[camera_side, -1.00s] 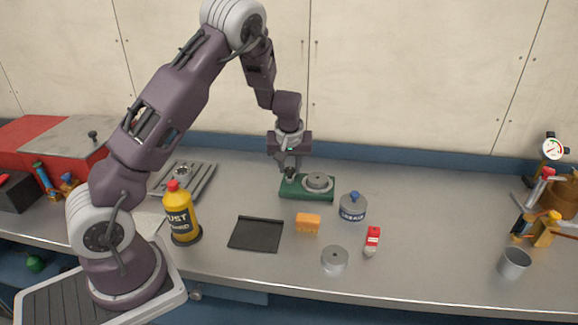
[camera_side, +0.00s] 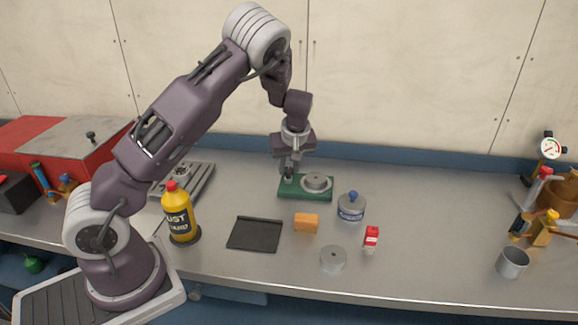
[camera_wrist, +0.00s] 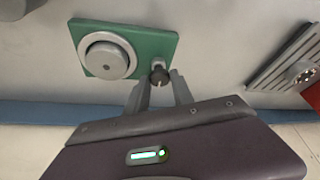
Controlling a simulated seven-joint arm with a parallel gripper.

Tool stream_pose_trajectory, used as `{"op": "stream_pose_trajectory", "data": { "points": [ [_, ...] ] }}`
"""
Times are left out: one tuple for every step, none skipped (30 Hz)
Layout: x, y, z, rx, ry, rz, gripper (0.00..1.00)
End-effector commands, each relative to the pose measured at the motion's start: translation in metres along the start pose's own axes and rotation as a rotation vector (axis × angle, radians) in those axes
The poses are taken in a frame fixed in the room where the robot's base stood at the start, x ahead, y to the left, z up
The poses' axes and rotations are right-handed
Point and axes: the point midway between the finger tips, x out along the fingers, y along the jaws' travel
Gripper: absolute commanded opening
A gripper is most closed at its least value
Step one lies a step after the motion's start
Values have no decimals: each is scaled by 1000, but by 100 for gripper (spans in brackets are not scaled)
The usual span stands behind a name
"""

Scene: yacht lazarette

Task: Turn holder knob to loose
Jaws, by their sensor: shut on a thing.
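The holder is a green block (camera_side: 292,189) on the bench, with a round grey disc seat (camera_side: 315,181) on its right side in the side view. In the wrist view the green block (camera_wrist: 150,46) and the ringed disc (camera_wrist: 106,56) show clearly. My gripper (camera_wrist: 159,84) is shut on the knob, one finger on each side. In the side view my gripper (camera_side: 289,174) points down at the block's left end and hides most of the knob. I cannot read the knob's setting.
A blue-capped jar (camera_side: 351,208), an orange block (camera_side: 306,223), a grey metal disc (camera_side: 333,258) and a red-and-white bottle (camera_side: 371,239) stand in front of the holder. A black tray (camera_side: 256,233) and a yellow bottle (camera_side: 179,214) are left.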

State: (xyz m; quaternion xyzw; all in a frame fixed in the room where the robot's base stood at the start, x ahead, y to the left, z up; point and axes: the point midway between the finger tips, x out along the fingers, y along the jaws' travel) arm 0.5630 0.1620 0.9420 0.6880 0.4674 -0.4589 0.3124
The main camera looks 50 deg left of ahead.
Motion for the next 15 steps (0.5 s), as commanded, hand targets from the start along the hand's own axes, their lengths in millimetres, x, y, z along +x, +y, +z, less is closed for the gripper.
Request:
{"op": "stream_pose_trajectory", "data": {
  "points": [
    [0,0,1,1,-1,0,0],
    [0,0,1,1,-2,0,0],
    [0,0,1,1,-2,0,33],
    [0,0,1,1,-2,-1,38],
    [0,0,1,1,-2,-1,44],
    [0,0,1,1,-2,-1,50],
    [0,0,1,1,-2,-1,50],
    [0,0,1,1,-1,0,50],
    [0,0,1,1,-1,0,50],
    [0,0,1,1,-1,0,50],
    [0,0,1,1,-1,0,50],
    [0,0,1,1,-1,0,50],
    [0,0,1,1,-1,0,50],
    [0,0,0,1,-1,0,50],
    [-1,0,0,1,-1,0,50]
  ]
}}
